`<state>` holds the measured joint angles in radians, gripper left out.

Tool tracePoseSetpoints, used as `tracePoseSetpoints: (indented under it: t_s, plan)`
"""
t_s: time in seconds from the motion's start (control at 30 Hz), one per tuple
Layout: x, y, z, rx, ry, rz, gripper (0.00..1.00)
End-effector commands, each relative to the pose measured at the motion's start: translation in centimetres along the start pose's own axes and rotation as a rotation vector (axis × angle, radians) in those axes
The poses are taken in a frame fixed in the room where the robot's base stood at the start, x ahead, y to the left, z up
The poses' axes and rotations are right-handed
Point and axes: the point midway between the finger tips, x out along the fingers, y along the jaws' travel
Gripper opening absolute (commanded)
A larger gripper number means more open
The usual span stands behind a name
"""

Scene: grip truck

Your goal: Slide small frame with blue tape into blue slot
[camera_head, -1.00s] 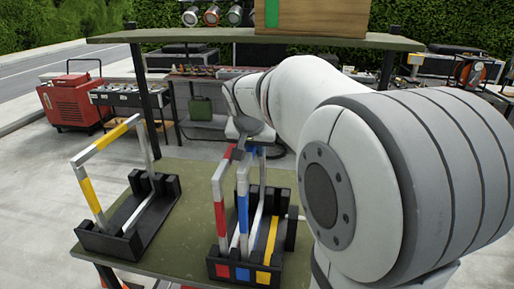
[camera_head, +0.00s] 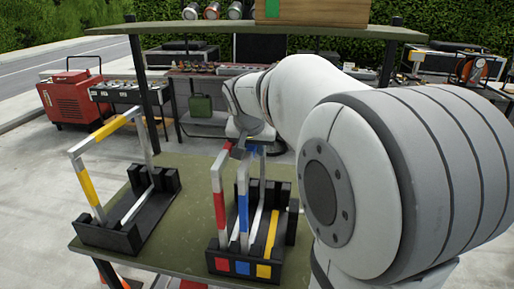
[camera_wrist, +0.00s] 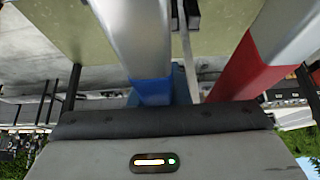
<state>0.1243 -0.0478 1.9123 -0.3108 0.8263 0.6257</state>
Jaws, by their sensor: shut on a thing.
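The small white frame with blue tape (camera_head: 243,207) stands nearly upright over the right-hand black rack, beside the red-taped frame (camera_head: 220,208). My gripper (camera_head: 246,150) is shut on its top bar. In the wrist view the blue-taped frame (camera_wrist: 150,88) runs from the jaws, and the red-taped frame (camera_wrist: 242,75) lies close to its right. The blue slot mark (camera_head: 242,268) is on the rack's front, between the red and yellow marks. The near leg's lower end is close to the blue slot; whether it is seated in it I cannot tell.
The right-hand rack's yellow lane (camera_head: 271,233) shows no frame. A second black rack (camera_head: 105,236) at the left holds a larger yellow-taped frame (camera_head: 87,187). Both racks stand on a green table (camera_head: 170,262). A green shelf (camera_head: 200,34) spans above behind my arm.

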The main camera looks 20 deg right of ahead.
Motion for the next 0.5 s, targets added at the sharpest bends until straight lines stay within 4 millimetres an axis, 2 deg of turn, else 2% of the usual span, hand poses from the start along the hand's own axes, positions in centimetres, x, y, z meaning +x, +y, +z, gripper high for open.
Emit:
tracePoseSetpoints:
  t_s: [0.1,0.13,0.43,0.5]
  plan:
    - [0.16,0.01,0.06,0.001,0.002,-0.001,0.00]
    - [0.15,0.01,0.05,0.001,0.002,-0.001,0.17]
    - [0.14,0.04,0.05,0.001,0.001,0.000,0.41]
    - [0.15,0.05,0.06,0.001,0.000,0.000,0.42]
